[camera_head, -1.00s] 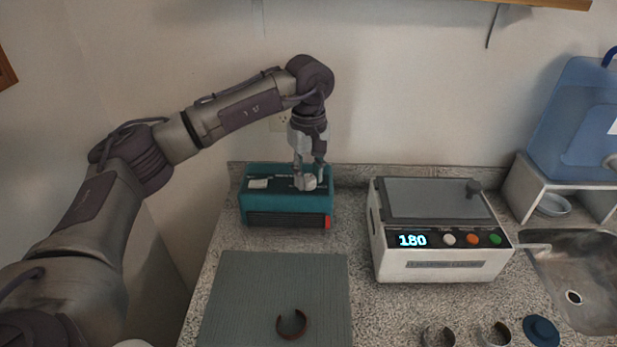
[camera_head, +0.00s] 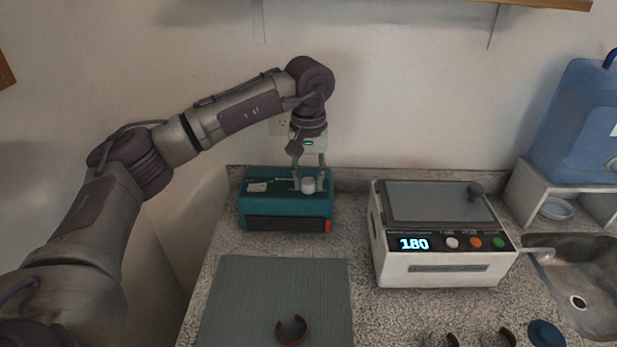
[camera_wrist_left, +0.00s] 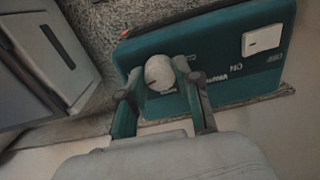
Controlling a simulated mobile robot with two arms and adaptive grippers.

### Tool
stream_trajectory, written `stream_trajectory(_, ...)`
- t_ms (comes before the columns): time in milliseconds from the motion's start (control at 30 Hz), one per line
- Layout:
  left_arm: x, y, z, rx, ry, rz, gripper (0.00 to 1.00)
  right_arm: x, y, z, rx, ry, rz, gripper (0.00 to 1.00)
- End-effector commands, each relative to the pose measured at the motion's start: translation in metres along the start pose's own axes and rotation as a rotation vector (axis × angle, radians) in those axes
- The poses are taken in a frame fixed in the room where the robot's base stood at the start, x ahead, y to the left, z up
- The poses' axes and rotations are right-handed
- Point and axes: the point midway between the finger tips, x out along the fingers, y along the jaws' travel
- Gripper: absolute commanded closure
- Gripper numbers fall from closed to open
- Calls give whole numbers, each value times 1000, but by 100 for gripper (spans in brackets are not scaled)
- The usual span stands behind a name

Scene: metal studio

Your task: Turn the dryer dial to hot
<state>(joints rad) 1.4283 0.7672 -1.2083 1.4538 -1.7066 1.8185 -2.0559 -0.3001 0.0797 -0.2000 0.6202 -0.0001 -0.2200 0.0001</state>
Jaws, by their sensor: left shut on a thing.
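The teal dryer (camera_head: 257,207) stands at the back left of the counter; it also shows in the left wrist view (camera_wrist_left: 221,55). Its round white dial (camera_head: 308,185) is on the top face, right of middle. In the left wrist view the dial (camera_wrist_left: 160,73) bears a short dark mark near its centre. My left gripper (camera_head: 309,184) points down from above, its fingers on either side of the dial and shut on it. A white switch (camera_wrist_left: 263,40) with ON and OFF lettering is on the same face. The lettering around the dial is too small or hidden to read. My right gripper is not in view.
A white machine with a grey lid (camera_head: 440,267) and a display reading 180 stands to the right of the dryer. A grey mat (camera_head: 245,300) with a dark open ring (camera_head: 291,331) lies in front. A sink (camera_head: 597,290) is at the far right.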

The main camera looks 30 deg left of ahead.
Motion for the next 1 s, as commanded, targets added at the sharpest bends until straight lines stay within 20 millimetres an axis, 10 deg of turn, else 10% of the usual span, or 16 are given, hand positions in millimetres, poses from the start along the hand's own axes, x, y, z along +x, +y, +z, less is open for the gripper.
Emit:
stream_trajectory(400,-2,0,-1,5,4,2,100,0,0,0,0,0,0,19)
stream_trajectory(433,-2,0,-1,5,4,2,63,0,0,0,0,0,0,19)
stream_trajectory(567,-1,0,-1,5,3,2,42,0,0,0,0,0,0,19)
stream_trajectory(1000,-15,0,-1,5,4,1,41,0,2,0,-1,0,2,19)
